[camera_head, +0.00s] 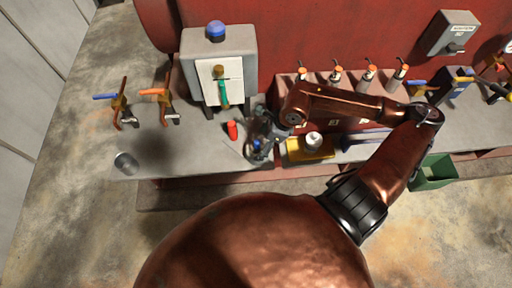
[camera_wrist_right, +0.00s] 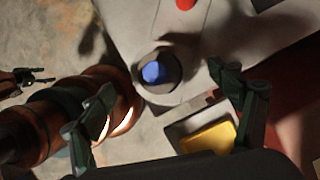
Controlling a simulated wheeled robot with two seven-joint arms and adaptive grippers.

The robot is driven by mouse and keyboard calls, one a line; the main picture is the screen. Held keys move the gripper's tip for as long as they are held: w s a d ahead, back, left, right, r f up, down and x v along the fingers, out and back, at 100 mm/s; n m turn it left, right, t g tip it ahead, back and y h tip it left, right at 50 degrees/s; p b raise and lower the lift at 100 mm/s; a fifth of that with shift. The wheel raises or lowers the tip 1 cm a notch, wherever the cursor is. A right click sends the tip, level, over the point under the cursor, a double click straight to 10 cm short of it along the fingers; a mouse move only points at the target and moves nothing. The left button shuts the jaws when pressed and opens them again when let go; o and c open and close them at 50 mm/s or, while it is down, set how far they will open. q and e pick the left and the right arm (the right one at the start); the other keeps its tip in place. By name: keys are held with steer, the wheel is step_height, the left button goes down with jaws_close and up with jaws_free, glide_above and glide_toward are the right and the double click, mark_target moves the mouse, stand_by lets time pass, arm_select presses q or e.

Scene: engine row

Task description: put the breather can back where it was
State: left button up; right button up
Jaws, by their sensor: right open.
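A dark round can with a blue top (camera_wrist_right: 155,72) stands near the bench corner in the right wrist view. It is probably the breather can, but no label shows. In the head view its blue top (camera_head: 256,146) shows partly behind my right gripper (camera_head: 262,137). In the right wrist view my right gripper (camera_wrist_right: 168,82) is open, with its fingers on either side of the can in the picture. I cannot tell whether they touch it. My left gripper (camera_wrist_right: 35,75) seems to show small at the left edge of the right wrist view; its opening is unclear.
A yellow tray (camera_head: 296,155) holding a pale can (camera_head: 313,139) is just right of my gripper. A red can (camera_head: 232,130) stands to its left. A grey cylinder (camera_head: 125,162) is at the bench's left end. Levers and a grey box (camera_head: 235,47) line the back. The left bench is mostly clear.

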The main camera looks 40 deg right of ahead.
steer(key=v, duration=0.4)
steer(key=shift+s, duration=0.1)
stand_by(0.5)
